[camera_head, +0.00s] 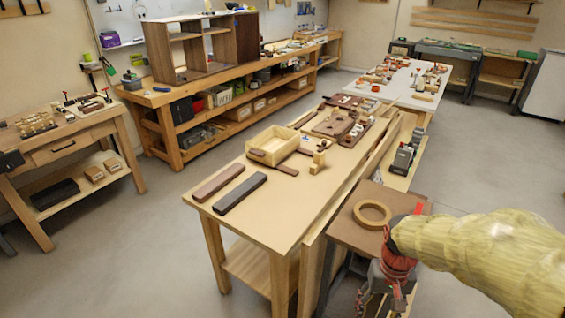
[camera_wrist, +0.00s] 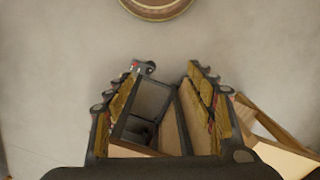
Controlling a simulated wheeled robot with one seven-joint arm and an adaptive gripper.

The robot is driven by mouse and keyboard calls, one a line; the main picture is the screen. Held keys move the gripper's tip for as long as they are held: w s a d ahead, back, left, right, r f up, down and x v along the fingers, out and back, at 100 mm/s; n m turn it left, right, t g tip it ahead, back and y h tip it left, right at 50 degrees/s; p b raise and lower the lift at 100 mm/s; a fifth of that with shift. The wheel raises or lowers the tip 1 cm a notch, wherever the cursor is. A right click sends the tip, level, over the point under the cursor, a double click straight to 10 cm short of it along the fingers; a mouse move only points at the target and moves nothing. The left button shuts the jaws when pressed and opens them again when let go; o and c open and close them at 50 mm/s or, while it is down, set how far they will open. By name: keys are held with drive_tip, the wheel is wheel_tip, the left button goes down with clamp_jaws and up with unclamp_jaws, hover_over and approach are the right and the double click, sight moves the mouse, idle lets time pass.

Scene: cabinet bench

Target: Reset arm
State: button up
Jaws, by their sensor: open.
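My arm reaches in from the right edge of the head view in a pale yellow cover. My gripper (camera_head: 385,290) hangs at its end, pointing down, low in the picture beside the small brown-topped table. In the wrist view, the two fingers of my gripper (camera_wrist: 164,72) stand wide apart with nothing held between them. A dark-framed, box-like structure shows below and between the fingers; I cannot tell whether they touch it.
A wooden ring (camera_head: 372,214) lies on the brown-topped table (camera_head: 345,232) close to my arm. The long workbench (camera_head: 290,205) left of it bears an open wooden box (camera_head: 273,146) and two dark strips. Grey floor (camera_head: 130,255) is clear at the left front.

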drive_tip(key=s+a+r+t+p, duration=0.1)
drive_tip(key=s+r+t, duration=0.1)
drive_tip(key=r, duration=0.4)
drive_tip(key=s+a+r+n+t+p, duration=0.1)
drive_tip(key=s+a+r+t, duration=0.1)
drive_tip(key=r, duration=0.5)
drive_tip(key=s+a+r+t+p, duration=0.1)
drive_tip(key=s+r+t, duration=0.1)
drive_tip(key=s+r, duration=0.2)
wheel_tip(320, 180, up, 3)
drive_tip(key=shift+s+a+f+n, duration=0.1)
drive_tip(key=shift+s+a+n, duration=0.1)
drive_tip(key=shift+a+n, duration=0.1)
idle(0.8)
